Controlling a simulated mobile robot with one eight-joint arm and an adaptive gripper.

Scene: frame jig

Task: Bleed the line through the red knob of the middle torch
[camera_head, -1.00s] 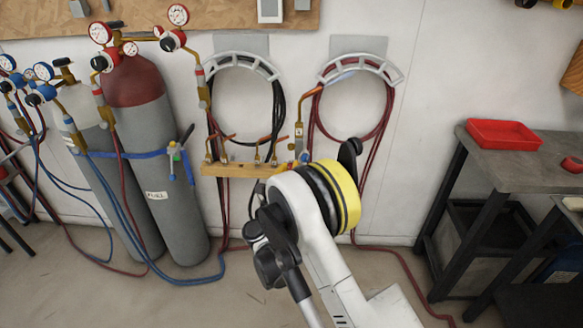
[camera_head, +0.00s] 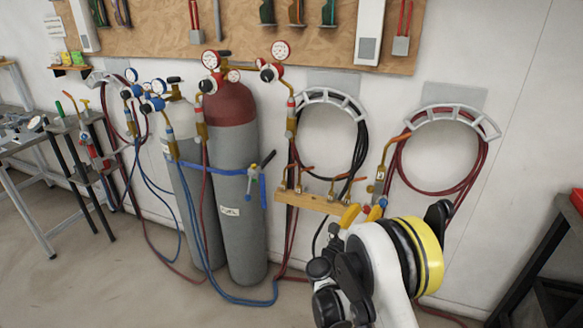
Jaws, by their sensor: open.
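Brass torches with copper tips stand at a wooden rack (camera_head: 312,202) on the wall. The middle torch (camera_head: 334,192) seems to be the one near the rack's right part; it is small, and I cannot make out its red knob. A right-hand torch (camera_head: 379,183) rises higher, with blue and red spots near its base.
Two gas cylinders, one grey with a red top (camera_head: 238,180) and one paler (camera_head: 187,135), stand left of the rack. Coiled hoses hang on brackets (camera_head: 330,97). Blue and red hoses trail on the floor. A dark bench (camera_head: 545,250) is at right; floor at lower left is clear.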

